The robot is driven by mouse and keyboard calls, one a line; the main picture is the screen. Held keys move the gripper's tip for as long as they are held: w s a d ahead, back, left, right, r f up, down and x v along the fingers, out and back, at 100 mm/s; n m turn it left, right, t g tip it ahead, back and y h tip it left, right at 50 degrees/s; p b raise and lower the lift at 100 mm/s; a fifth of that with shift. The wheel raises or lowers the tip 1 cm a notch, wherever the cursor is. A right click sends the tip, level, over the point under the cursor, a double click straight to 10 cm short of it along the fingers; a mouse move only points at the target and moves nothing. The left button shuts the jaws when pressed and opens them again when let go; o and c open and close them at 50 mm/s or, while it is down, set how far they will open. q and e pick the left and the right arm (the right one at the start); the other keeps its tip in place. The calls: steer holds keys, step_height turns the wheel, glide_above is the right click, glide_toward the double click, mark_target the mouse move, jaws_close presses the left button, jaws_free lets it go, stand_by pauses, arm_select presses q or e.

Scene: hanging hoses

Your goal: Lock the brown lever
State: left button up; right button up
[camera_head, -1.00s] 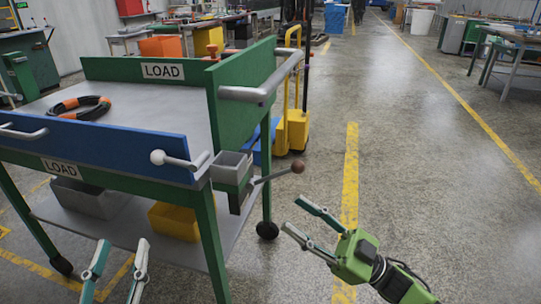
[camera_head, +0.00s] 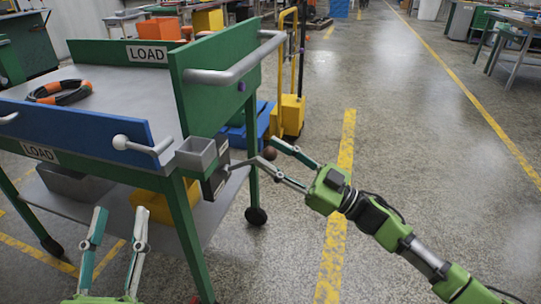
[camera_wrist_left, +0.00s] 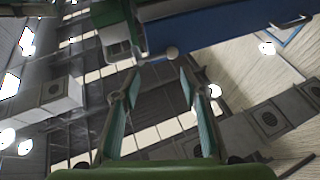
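The brown lever is a metal rod with a round brown knob (camera_head: 270,153), sticking out to the right from a grey-green bracket (camera_head: 215,172) at the cart's near right corner. My right gripper (camera_head: 268,152) is open, with its two fingertips on either side of the knob. I cannot tell whether they touch it. My left gripper (camera_head: 119,212) is open and empty in front of the cart, below the blue panel. Its two spread fingers also show in the left wrist view (camera_wrist_left: 152,78).
The green cart has a blue front panel (camera_head: 75,122) and a lever with a white knob (camera_head: 120,142), which also shows in the left wrist view (camera_wrist_left: 172,53). A black and orange hose (camera_head: 60,92) lies coiled on top. A yellow pallet jack (camera_head: 290,115) stands behind. Floor to the right is clear.

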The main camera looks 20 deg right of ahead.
steer(key=shift+w+a+r, duration=0.25)
steer(key=shift+w+a, duration=0.1)
steer(key=shift+a, duration=0.05)
arm_select(q)
steer(key=shift+s+r, duration=0.2)
steer(key=shift+r, duration=0.15)
arm_select(e)
jaws_close()
